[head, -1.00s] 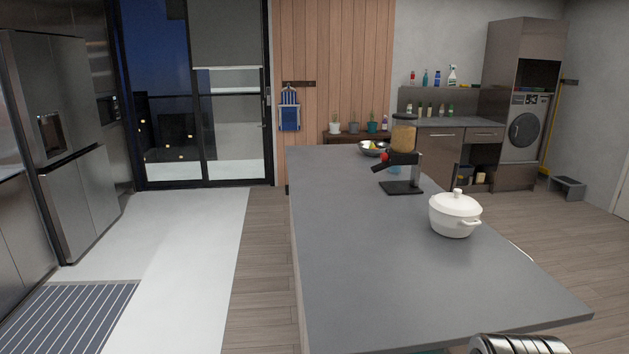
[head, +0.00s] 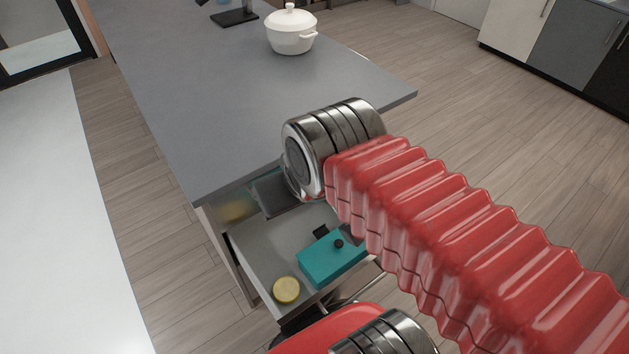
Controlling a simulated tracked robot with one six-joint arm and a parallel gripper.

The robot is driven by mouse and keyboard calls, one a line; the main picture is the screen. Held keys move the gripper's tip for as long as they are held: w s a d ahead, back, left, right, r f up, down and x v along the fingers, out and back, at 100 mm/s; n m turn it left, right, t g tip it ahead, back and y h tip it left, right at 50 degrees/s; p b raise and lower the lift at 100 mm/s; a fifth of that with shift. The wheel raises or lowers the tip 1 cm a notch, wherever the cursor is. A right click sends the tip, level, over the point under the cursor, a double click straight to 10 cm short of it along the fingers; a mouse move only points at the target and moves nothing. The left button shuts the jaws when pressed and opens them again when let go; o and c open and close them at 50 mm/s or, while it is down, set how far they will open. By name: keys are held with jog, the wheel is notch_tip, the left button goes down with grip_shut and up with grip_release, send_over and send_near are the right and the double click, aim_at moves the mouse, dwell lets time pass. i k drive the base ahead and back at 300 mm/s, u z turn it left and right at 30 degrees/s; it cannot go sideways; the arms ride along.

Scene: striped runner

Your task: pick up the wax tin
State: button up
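A small round tin with a yellow top (head: 286,290), which looks like the wax tin, lies in the front left corner of an open drawer (head: 262,262) in the island. A teal box (head: 330,262) with a dark knob-like spot lies to its right in the same drawer, with a gap between them. My red ribbed arm crosses the right side of the head view, above and in front of the drawer, and hides its right part. I cannot make out my gripper's fingertips in this view.
The grey island worktop (head: 230,105) overhangs the drawer. A white lidded pot (head: 291,32) stands on it near the far edge, beside a black appliance base (head: 234,17). A dark item (head: 273,193) lies at the drawer's back. Wooden floor (head: 480,120) is clear at the right.

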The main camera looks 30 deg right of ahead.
aim_at(286, 289)
jog(key=u, duration=0.3)
jog(key=k, duration=1.45)
jog(key=z, duration=0.6)
jog(key=i, duration=1)
jog(key=u, duration=0.05)
